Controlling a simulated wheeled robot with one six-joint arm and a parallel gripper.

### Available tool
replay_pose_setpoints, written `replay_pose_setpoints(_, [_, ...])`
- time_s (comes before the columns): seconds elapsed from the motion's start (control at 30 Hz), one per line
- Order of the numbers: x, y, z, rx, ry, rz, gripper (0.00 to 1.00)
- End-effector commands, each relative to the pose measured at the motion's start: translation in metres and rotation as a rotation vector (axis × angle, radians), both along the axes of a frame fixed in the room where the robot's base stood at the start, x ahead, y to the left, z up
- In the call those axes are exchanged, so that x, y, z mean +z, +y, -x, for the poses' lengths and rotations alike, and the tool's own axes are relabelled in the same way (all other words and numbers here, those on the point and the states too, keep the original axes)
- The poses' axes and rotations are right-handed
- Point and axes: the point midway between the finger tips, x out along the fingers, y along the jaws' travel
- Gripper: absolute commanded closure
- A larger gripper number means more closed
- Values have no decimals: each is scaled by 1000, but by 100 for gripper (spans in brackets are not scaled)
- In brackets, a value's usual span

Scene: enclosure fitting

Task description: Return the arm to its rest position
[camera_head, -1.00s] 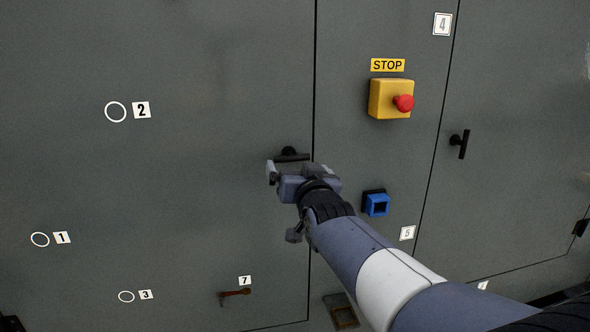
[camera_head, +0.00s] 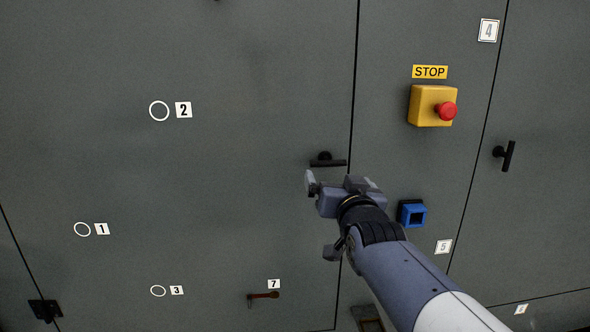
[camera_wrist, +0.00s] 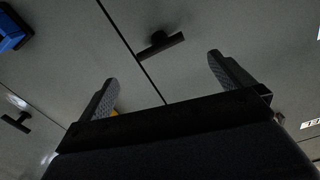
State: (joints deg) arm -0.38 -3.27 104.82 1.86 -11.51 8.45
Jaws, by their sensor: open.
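My gripper (camera_head: 312,184) is in front of the grey cabinet (camera_head: 240,200), just below a black door handle (camera_head: 328,161) in the head view. In the wrist view the two fingers of my gripper (camera_wrist: 165,85) stand wide apart with nothing between them. The same handle (camera_wrist: 160,45) shows beyond the fingertips, apart from them. My arm reaches in from the lower right, and its lower part runs out of the picture.
A yellow stop box with a red button (camera_head: 446,111) and a blue square fitting (camera_head: 413,214) are right of my gripper. Another black handle (camera_head: 505,155) is further right. A brown lever (camera_head: 263,295) sits low by label 7. The left door face has several white-ringed marks.

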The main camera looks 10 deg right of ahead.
Motion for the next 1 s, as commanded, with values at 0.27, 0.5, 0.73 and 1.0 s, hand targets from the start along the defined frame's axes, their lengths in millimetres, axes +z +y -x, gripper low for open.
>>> replay_pose_setpoints(0.27, [1, 0, -36, 0, 3, -1, 0])
replay_pose_setpoints(0.5, [2, 0, -68, -1, 2, -2, 0])
replay_pose_setpoints(0.73, [1, 0, -92, 0, 0, -2, 0])
replay_pose_setpoints(1.0, [0, 0, -100, 0, 0, -5, 0])
